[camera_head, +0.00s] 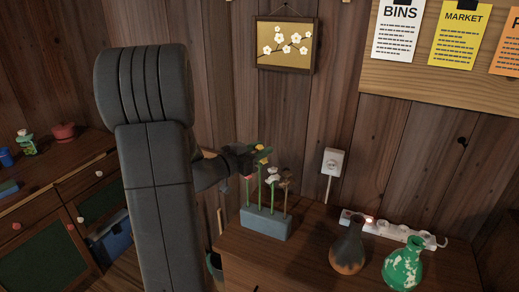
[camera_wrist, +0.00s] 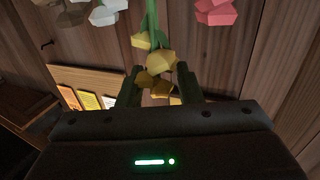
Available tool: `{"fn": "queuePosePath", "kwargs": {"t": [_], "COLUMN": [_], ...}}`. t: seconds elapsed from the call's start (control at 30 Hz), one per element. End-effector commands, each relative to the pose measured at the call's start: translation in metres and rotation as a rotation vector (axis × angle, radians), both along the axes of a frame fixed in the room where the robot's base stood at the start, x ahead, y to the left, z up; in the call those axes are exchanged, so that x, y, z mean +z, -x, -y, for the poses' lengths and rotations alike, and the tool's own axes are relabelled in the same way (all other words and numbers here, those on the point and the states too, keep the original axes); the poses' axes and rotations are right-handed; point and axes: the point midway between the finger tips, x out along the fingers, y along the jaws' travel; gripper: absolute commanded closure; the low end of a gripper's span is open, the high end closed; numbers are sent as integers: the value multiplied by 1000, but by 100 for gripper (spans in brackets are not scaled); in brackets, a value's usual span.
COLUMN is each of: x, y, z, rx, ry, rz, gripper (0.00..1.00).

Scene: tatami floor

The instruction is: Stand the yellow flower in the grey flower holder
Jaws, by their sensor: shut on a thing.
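The yellow flower (camera_wrist: 161,62) is between the two dark fingers of my gripper (camera_wrist: 160,82) in the wrist view, with its green stem running up out of that picture. In the head view my gripper (camera_head: 247,157) is at the flower heads, and the yellow bloom (camera_head: 262,161) shows beside it. A green stem below it runs down to the grey flower holder (camera_head: 266,224) on the wooden cabinet. I cannot tell how deep that stem sits. My gripper hides part of the flower.
A white flower (camera_head: 272,176) and a brown flower (camera_head: 286,183) stand in the holder, with a pink flower (camera_wrist: 216,12) close by. A dark vase (camera_head: 347,250), a green vase (camera_head: 403,266) and a power strip (camera_head: 390,229) are to the right. The cabinet front (camera_head: 290,268) is clear.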

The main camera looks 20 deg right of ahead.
Motion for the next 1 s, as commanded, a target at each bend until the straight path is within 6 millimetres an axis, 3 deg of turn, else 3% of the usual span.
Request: {"fn": "queuePosePath", "kwargs": {"t": [1.0], "x": [-27], "y": [0], "z": [0], "rx": [0], "ry": [0], "rz": [0], "gripper": [89]}}
